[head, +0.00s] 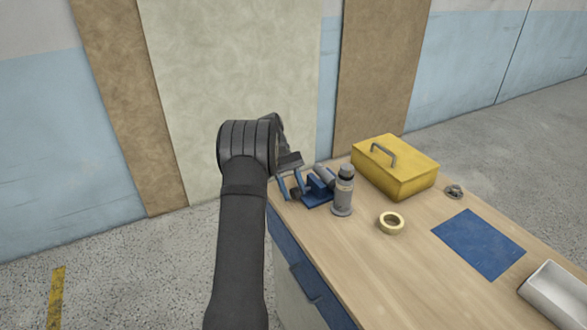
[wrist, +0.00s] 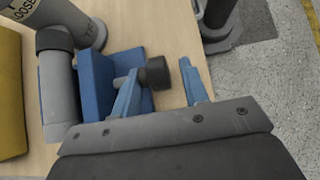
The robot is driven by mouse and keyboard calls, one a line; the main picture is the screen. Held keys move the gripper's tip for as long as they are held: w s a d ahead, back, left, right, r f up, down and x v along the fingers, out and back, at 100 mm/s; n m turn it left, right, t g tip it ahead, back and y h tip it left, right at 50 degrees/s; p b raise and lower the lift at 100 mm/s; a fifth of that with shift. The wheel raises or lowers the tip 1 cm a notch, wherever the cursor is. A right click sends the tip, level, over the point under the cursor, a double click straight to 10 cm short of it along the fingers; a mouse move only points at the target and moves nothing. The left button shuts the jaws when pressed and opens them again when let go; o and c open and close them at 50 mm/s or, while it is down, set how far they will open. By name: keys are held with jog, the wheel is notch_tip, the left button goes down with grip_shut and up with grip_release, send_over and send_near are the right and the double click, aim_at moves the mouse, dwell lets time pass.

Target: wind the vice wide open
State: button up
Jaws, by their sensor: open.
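The blue vice (head: 318,192) sits at the near left corner of the workbench. It also shows in the wrist view (wrist: 98,78) as an upright blue block. My gripper (head: 291,183) is beside the vice at the bench's left edge. In the wrist view my gripper (wrist: 160,66) is open, one blue finger near the knob and the other to its right, with a gap. I cannot tell whether the left finger touches the knob.
A grey post (head: 343,192) with lettering reading "LOOSE" in the wrist view stands close beside the vice. A grey cylinder (wrist: 58,92) lies along it. A yellow toolbox (head: 397,168), tape roll (head: 391,223), blue mat (head: 479,244) and pale tray (head: 556,291) are farther right. The bench front is clear.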

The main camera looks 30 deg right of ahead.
jog(key=t, duration=0.4)
jog(key=shift+s+r, duration=0.3)
jog(key=shift+s, duration=0.05)
jog(key=t, duration=0.5)
jog(key=shift+s, duration=0.35)
notch_tip(320, 180, up, 17)
jog(key=shift+r, duration=0.2)
jog(key=shift+w, duration=0.1)
jog(key=shift+o, duration=1.5)
jog(key=s+a+f+n+g+h, duration=0.1)
jog(key=a+f+g, duration=0.3)
jog(key=f, duration=0.5)
jog(key=shift+s+a+f+n+h, duration=0.2)
jog(key=shift+s+a+n+h, duration=0.15)
jog(key=shift+n+h, duration=0.3)
jog(key=n+t+h, duration=0.4)
jog(key=n+h, duration=1.1)
jog(key=h, duration=0.1)
send_near(295, 189)
jog(key=d, duration=0.3)
jog(key=d+f, duration=0.1)
jog(key=d, duration=0.5)
jog(key=shift+d+f, duration=0.15)
